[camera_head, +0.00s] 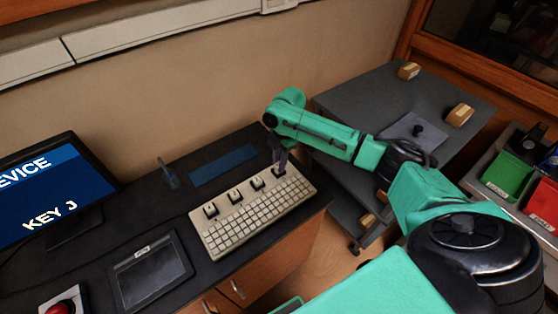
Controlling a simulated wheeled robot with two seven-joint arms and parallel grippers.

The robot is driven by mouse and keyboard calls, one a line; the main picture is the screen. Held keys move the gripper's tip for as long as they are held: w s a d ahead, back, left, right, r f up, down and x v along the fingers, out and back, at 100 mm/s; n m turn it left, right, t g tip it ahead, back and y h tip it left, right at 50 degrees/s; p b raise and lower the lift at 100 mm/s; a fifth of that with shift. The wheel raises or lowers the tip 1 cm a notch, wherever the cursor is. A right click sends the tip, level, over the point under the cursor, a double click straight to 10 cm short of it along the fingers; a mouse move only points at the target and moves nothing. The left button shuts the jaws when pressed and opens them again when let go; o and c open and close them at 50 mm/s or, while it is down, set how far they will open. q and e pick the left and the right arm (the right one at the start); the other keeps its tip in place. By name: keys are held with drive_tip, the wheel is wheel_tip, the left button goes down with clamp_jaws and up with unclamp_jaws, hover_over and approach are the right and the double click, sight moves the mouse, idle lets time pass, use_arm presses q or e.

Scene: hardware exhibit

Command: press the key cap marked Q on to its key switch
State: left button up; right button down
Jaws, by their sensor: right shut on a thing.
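A beige keyboard (250,222) lies on the dark desk, with rows of pale keys. Several dark, square key positions run along its back edge, one of them at the left end (210,210). My right gripper (280,168) points down over the rightmost of these positions, at the keyboard's back right. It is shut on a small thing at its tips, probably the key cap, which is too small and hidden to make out. No Q marking is legible, and I cannot tell whether the held thing touches a switch. My left gripper is out of view.
A monitor (45,190) at left reads "KEY J". A dark tray (150,270), a red button (62,306), a blue strip (223,165) and a small upright post (168,173) are on the desk. A grey cart (365,95) with small boxes stands behind my right arm; green (508,176) and red bins are far right.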

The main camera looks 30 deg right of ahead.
drive_tip(key=shift+f, duration=0.4)
idle(0.5)
drive_tip(key=shift+c, duration=0.6)
unclamp_jaws()
wheel_tip(320, 180, up, 7)
drive_tip(key=p, duration=0.7)
drive_tip(key=shift+r+p, duration=0.1)
drive_tip(key=shift+p, duration=0.2)
